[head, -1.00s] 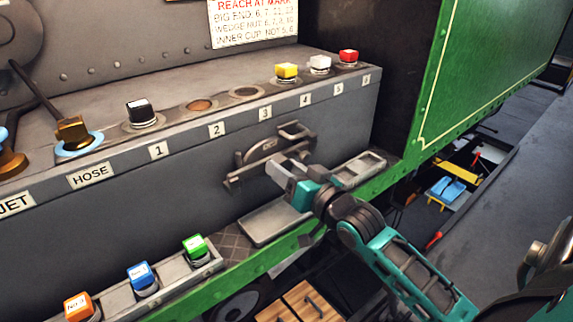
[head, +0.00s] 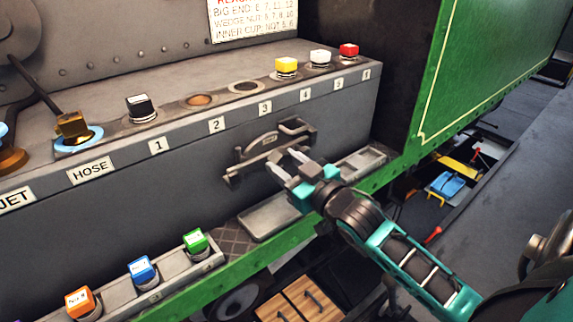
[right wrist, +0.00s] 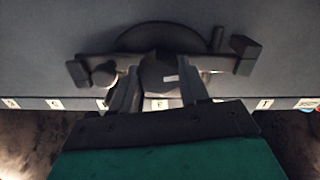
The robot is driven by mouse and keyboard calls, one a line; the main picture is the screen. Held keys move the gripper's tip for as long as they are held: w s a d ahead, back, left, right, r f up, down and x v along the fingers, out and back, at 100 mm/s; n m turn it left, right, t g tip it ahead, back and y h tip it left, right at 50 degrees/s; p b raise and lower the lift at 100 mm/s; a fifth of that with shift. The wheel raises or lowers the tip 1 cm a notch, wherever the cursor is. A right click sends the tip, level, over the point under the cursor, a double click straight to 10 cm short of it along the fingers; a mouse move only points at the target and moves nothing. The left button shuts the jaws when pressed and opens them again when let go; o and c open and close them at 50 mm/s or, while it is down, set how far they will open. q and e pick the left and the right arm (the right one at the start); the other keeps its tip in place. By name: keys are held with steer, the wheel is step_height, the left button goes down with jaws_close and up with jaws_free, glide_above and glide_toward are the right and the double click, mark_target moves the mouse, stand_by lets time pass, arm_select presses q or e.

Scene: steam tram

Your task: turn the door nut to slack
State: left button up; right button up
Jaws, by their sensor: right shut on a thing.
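The door nut (right wrist: 160,74) is a dark block with a small pale mark on its right side, on the crossbar of a small round-topped door (head: 262,145) in the grey front wall. My right gripper (head: 285,165) reaches the door from the lower right. In the right wrist view its two fingers (right wrist: 158,90) stand on either side of the nut, shut on it. In the head view the fingers hide the nut, so its angle there cannot be told. My left gripper is not in view.
Coloured caps stand on the numbered ledge (head: 225,128) above and on a lower rail (head: 165,285) at the left. Shallow trays (head: 268,218) lie under the door. A green panel (head: 485,75) rises at the right. A blue item (head: 446,186) lies beyond.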

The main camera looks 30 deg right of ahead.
stand_by(0.3)
steer(key=o, duration=1.1)
steer(key=shift+c, duration=0.2)
steer(key=shift+s, duration=0.1)
steer(key=s+d, duration=0.1)
steer(key=s, duration=1.1)
steer(key=shift+s+b, duration=0.35)
steer(key=s+a+f+g, duration=0.1)
steer(key=a+f, duration=0.3)
steer(key=f, duration=0.4)
steer(key=s+a+f+g, duration=0.1)
steer(key=a+f+g, duration=0.2)
steer(key=a+f, duration=0.2)
steer(key=s+a+f+g+y, duration=0.1)
steer(key=s+a+f+g, duration=0.1)
steer(key=f, duration=0.9)
steer(key=a+g, duration=0.1)
steer(key=a, duration=0.1)
steer(key=shift+a+f, duration=0.2)
steer(key=shift+a, duration=0.1)
